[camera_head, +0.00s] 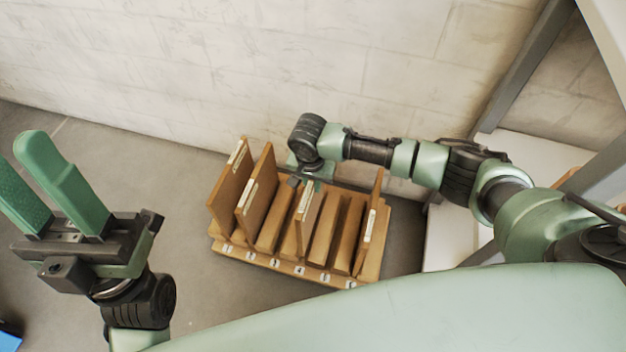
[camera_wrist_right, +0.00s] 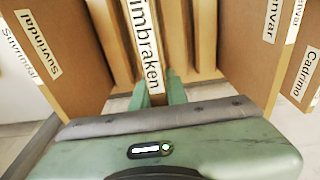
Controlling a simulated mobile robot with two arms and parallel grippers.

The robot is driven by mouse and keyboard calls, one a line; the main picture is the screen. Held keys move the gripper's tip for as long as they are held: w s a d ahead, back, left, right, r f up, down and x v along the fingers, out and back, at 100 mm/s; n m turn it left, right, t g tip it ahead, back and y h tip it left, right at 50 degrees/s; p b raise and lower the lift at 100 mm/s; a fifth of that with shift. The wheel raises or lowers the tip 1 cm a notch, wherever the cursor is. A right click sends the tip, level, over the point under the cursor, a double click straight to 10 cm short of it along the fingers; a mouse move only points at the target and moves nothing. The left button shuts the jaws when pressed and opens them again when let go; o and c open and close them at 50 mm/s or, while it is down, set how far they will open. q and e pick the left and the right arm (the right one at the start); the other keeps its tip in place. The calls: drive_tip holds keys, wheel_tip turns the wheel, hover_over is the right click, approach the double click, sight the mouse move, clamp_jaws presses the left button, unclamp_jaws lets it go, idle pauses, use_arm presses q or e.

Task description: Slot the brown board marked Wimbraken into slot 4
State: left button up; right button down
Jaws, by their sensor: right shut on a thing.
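The brown Wimbraken board (camera_head: 306,215) stands upright in the wooden rack (camera_head: 262,262), in line with the label 4 (camera_head: 299,271). I cannot tell whether its lower edge is fully down in the slot. My right gripper (camera_head: 310,184) is shut on the board's upper part from above. In the right wrist view the board's white label (camera_wrist_right: 146,45) reads "imbraken", its start cut off, and the board sits between the green fingers (camera_wrist_right: 158,92). My left gripper (camera_head: 20,158) is open and empty at the left, away from the rack.
Two brown boards (camera_head: 229,190) (camera_head: 256,192) stand at the rack's left, another (camera_head: 371,225) at its right. In the right wrist view, the Suvrindal board (camera_wrist_right: 62,60) is left; a board ending "nvar" (camera_wrist_right: 250,50) and the Cadrimo board (camera_wrist_right: 302,75) are right. A wall (camera_head: 250,70) rises behind.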

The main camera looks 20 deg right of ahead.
drive_tip(key=shift+f+b, duration=0.85)
drive_tip(key=shift+f, duration=1.8)
drive_tip(key=c, duration=1.3)
unclamp_jaws()
